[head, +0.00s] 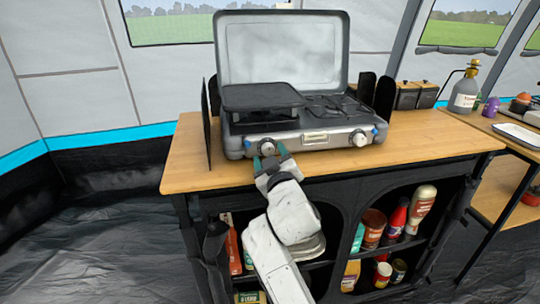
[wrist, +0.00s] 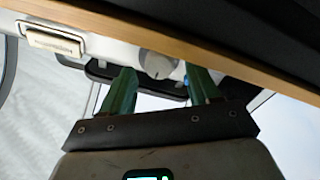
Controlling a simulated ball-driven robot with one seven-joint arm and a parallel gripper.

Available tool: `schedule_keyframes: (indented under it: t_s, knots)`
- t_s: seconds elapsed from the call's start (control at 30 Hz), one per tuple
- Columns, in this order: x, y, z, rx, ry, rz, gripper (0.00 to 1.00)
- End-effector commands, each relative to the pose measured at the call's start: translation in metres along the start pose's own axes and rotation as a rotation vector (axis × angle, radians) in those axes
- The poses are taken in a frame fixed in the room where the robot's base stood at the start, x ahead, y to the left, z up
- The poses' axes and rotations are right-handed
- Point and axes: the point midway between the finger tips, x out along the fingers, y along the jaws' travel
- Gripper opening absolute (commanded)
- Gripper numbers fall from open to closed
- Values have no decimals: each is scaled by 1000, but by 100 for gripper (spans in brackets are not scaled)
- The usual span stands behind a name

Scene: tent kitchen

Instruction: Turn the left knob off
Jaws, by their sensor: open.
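The camp stove (head: 315,138) stands on the wooden top with its lid raised. Its left knob (head: 267,148) is round and pale, on the front panel. My gripper (head: 270,158) is at the front of the stove, its green fingers apart, one on each side of the left knob. In the wrist view the knob (wrist: 155,63) sits between the tips of my gripper (wrist: 160,76), with gaps visible. I cannot tell whether either finger touches it. The right knob (head: 359,138) is free of the gripper. The left knob's turn angle is too small to read.
A dark griddle (head: 262,97) covers the left burner; the right burner grate is bare. The wooden counter (head: 425,145) has free room to the right. Shelves below hold bottles and cans. A grey bottle (head: 464,94) stands at the right.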

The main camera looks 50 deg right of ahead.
Motion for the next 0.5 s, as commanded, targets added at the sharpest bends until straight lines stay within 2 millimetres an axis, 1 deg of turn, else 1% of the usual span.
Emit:
schedule_keyframes:
  t_s: [0.3, 0.4, 0.5]
  knots:
    - [-61, 0, 1, -1, -1, -2, 61]
    - [-76, -1, 1, -1, -1, -3, 61]
    - [-87, -1, 1, 0, -2, -2, 61]
